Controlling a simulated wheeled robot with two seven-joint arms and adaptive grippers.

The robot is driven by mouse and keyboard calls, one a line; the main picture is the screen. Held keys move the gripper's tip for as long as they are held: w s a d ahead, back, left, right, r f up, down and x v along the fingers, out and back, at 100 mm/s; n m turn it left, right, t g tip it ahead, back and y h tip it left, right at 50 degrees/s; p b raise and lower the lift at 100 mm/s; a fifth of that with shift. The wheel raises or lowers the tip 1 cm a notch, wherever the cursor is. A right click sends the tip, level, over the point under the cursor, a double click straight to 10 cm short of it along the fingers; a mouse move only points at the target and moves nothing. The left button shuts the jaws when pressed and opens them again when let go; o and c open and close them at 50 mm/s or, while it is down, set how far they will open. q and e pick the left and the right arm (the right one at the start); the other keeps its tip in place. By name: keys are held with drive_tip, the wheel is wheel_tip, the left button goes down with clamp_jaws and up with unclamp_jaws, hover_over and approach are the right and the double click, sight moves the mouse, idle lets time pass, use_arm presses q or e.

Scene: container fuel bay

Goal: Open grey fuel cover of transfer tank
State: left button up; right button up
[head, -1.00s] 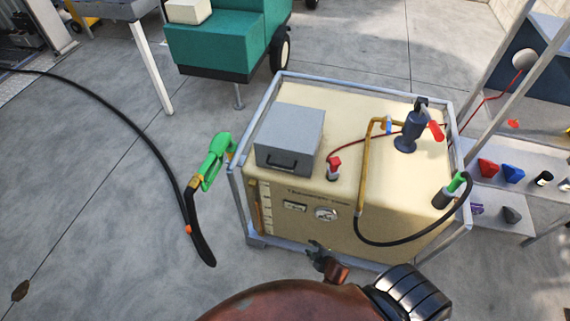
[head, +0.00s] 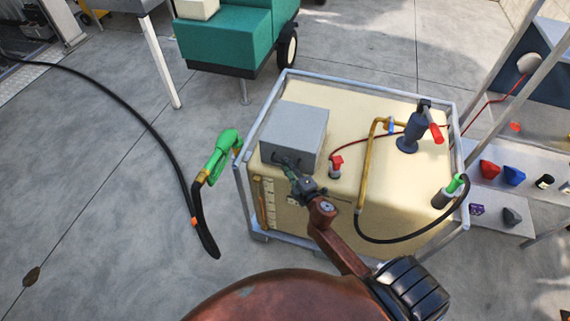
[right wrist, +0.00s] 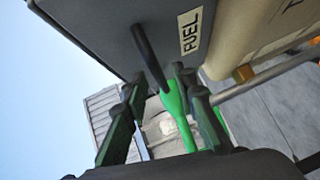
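The grey fuel cover (head: 297,128) is a box-shaped lid, shut on top of the cream transfer tank (head: 350,105). My right gripper (head: 284,163) is at the cover's front face, over its dark handle, which it mostly hides in the head view. In the right wrist view, the black handle (right wrist: 148,50) sticks out from the grey cover (right wrist: 95,28) beside a FUEL label. The fingers of my right gripper (right wrist: 158,88) are apart, with the handle's end between or just beyond their tips. I cannot tell if they touch it. My left gripper is not in view.
A green nozzle (head: 222,152) on a black hose hangs at the tank frame's left side. A red-handled valve (head: 335,166), a yellow pipe (head: 365,165) and a hand pump (head: 411,130) stand on the tank. A metal frame (head: 240,190) surrounds it. Floor to the left is mostly clear.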

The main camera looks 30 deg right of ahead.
drive_tip(key=shift+w+d+f, duration=0.1)
drive_tip(key=shift+w+f, duration=0.05)
drive_tip(key=shift+w, duration=0.8)
clamp_jaws()
